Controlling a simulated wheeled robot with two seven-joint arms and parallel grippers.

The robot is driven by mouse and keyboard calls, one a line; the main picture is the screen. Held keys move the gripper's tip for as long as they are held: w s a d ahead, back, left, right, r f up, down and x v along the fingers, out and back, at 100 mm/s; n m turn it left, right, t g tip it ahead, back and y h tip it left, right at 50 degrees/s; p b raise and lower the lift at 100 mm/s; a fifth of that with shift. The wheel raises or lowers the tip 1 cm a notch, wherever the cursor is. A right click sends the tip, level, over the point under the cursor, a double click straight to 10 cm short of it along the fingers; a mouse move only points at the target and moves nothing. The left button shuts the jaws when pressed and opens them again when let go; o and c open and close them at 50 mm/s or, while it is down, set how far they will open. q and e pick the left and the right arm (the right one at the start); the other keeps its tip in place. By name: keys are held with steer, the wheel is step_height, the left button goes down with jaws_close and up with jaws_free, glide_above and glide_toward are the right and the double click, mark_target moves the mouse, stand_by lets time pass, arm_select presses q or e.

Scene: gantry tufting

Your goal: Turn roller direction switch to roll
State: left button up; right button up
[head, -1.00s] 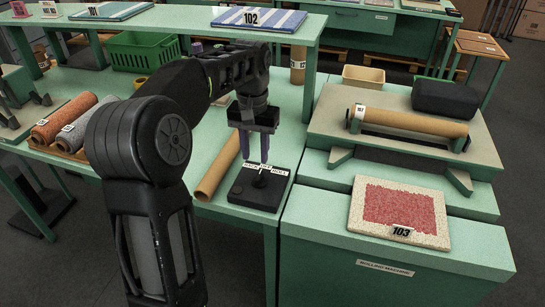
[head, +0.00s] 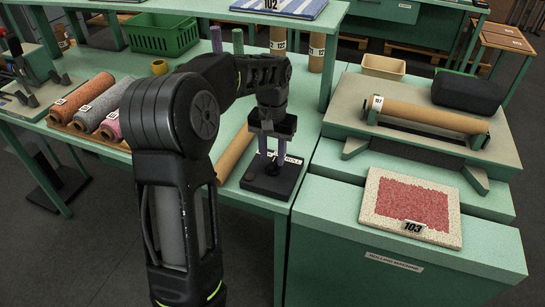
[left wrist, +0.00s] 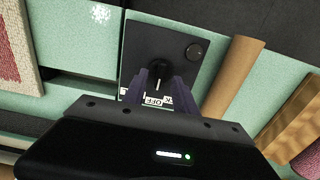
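The roller direction switch is a black box (head: 262,183) on the green bench, left of the rolling machine. In the left wrist view its dark face (left wrist: 178,35) carries a round black knob (left wrist: 158,68). The knob's white mark points to the middle label, which seems to read OFF. A ROLL label (head: 293,160) shows partly in the head view. My left gripper (head: 273,164) is open, its purple fingers pointing down at the knob. In the left wrist view the fingers (left wrist: 161,80) stand apart on either side of it; contact cannot be told. My right gripper is out of view.
The rolling machine (head: 408,263) stands right of the switch, with a brown roll (head: 430,115) and a red-centred sample 103 (head: 410,205). A brown tube (head: 235,153) lies just left of the box. Yarn rolls (head: 90,95) and a green crate (head: 163,35) are farther left.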

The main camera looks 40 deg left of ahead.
arm_select(q)
steer(key=shift+f, duration=0.8)
jaws_close()
